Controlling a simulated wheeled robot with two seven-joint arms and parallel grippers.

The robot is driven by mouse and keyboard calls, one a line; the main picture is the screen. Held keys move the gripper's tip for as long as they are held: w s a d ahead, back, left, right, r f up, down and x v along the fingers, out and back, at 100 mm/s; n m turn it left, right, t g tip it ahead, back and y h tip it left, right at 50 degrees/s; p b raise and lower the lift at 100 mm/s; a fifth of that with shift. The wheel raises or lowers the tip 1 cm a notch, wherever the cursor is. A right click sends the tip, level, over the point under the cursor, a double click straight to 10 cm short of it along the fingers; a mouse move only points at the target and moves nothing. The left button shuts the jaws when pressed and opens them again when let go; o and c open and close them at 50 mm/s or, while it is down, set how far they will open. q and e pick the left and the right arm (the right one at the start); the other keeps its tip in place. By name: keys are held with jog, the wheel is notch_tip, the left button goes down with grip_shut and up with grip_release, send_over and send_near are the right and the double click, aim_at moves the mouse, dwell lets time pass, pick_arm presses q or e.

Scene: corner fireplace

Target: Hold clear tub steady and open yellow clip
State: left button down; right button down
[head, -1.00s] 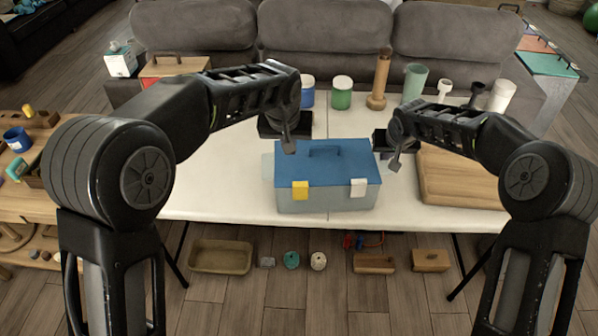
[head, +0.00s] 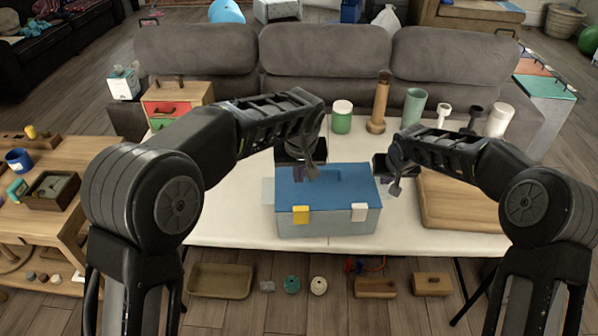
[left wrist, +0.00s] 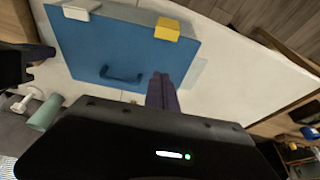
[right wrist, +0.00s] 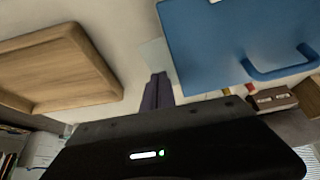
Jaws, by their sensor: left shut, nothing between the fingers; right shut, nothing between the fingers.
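The clear tub (head: 328,226) stands on the white table with a blue lid (head: 345,188) on it. The yellow clip (head: 300,214) sits at the left of its front edge and a white clip (head: 359,212) at the right. The yellow clip also shows at the lid's edge in the left wrist view (left wrist: 167,29). My left gripper (head: 312,172) is shut and empty, over the back of the lid, hiding part of the lid's handle (left wrist: 122,75). My right gripper (head: 395,188) is shut and empty, just right of the tub. Neither visibly touches it.
A wooden tray (head: 455,205) lies right of the tub. A green jar (head: 341,117), a wooden bottle (head: 379,105) and several cups stand along the back. A drawer box (head: 178,100) is at the back left. The table in front of the tub is narrow but clear.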

aim_at(298, 192)
pick_arm(q)
jog(key=x, duration=0.7)
jog(key=shift+a+f, duration=0.1)
jog(key=shift+f, duration=0.05)
jog(key=s, duration=0.2)
jog(key=shift+s+d+r, duration=0.25)
jog(key=shift+s+r, duration=0.05)
jog(key=shift+s, duration=0.75)
